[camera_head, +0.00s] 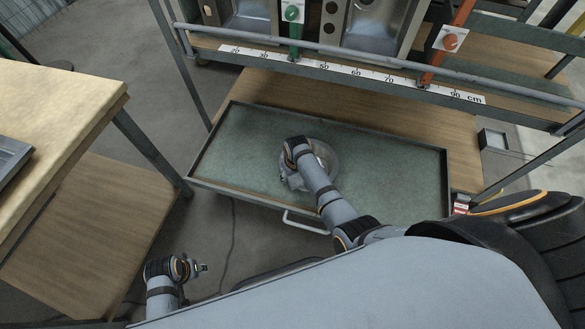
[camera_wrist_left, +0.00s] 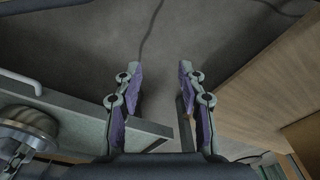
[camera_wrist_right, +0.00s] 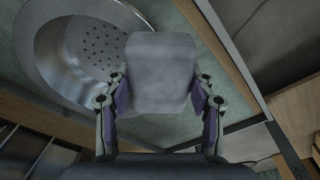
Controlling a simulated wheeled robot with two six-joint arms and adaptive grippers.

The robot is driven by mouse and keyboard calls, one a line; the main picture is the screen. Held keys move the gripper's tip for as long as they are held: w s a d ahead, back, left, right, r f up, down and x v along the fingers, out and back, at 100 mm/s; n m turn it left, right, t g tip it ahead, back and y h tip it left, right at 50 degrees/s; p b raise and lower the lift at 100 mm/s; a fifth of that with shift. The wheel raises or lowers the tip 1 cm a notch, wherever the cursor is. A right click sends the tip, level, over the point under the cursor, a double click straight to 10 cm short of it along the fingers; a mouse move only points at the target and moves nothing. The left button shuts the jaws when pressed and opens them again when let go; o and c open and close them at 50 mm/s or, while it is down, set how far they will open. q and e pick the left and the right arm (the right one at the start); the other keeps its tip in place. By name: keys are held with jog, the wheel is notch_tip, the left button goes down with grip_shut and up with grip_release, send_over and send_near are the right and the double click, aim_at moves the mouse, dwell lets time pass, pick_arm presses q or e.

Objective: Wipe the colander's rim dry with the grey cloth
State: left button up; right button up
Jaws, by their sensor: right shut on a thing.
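The metal colander (camera_head: 329,158) stands in the green-lined drawer tray (camera_head: 400,175), partly hidden by my right arm in the head view. In the right wrist view the colander (camera_wrist_right: 45,75) is at upper left, its open bowl with holes showing. My right gripper (camera_wrist_right: 160,85) is shut on the grey cloth (camera_wrist_right: 160,60), which hangs between its fingers as a folded pad. The cloth overlaps the right side of the colander's rim in that view; I cannot tell if they touch. My left gripper (camera_wrist_left: 160,72) is open and empty, low over the floor left of the drawer; it also shows in the head view (camera_head: 201,268).
The tray has raised dark edges and a front handle (camera_head: 305,222). A rack with a numbered scale (camera_head: 350,72) and green and orange posts stands behind. A wooden table (camera_head: 60,110) is at the left. The tray is bare to the colander's left and right.

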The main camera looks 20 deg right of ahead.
jog(key=shift+r+p, duration=0.45)
jog(key=shift+r, duration=0.05)
jog(key=shift+r+p, duration=0.55)
jog(key=shift+p, duration=0.1)
jog(key=shift+r+p, duration=0.5)
jog(key=shift+p, duration=0.05)
pick_arm(q)
jog(key=s+a+f, duration=0.2)
jog(key=s+f, duration=0.1)
jog(key=f, duration=0.2)
jog(key=s+a+f+p, duration=0.1)
jog(key=s+a+f, duration=0.1)
jog(key=f, duration=0.4)
jog(key=shift+s+f+y, duration=0.2)
jog(key=shift+s+y, duration=0.1)
jog(key=shift+s, duration=0.4)
pick_arm(e)
jog(key=shift+r, duration=0.55)
